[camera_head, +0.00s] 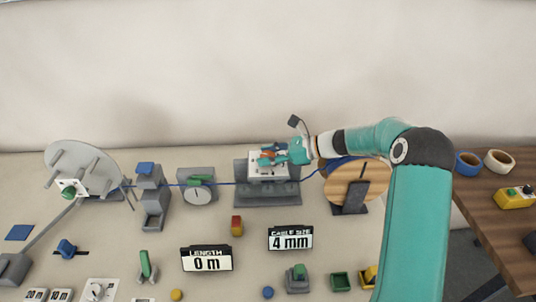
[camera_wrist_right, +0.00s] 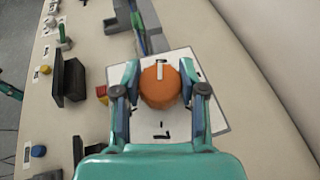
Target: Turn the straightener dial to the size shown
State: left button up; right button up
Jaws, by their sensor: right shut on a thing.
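The straightener (camera_head: 266,194) is a grey block on the bench with a white panel on top, a blue cable running through it. Its orange dial (camera_wrist_right: 160,86) shows in the right wrist view, with a white pointer mark toward the top of the picture. My right gripper (camera_wrist_right: 158,88) is shut on the dial, one finger on each side. The size sign (camera_head: 290,238) reads "CABLE SIZE 4 mm". The panel's marks are too small to read.
A length sign (camera_head: 207,259) reads "0 m". A wooden reel (camera_head: 372,183) stands right of the straightener, and a grey gauge block (camera_head: 197,191) stands to its left. A red and yellow block (camera_head: 237,226) lies in front.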

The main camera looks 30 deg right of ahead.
jog(key=shift+w+r, duration=0.1)
jog(key=shift+r, duration=0.05)
jog(key=o, duration=1.1)
jog(key=shift+o, duration=0.2)
jog(key=v, duration=1.1)
jog(key=shift+s+d, duration=0.25)
jog(key=shift+s, duration=0.05)
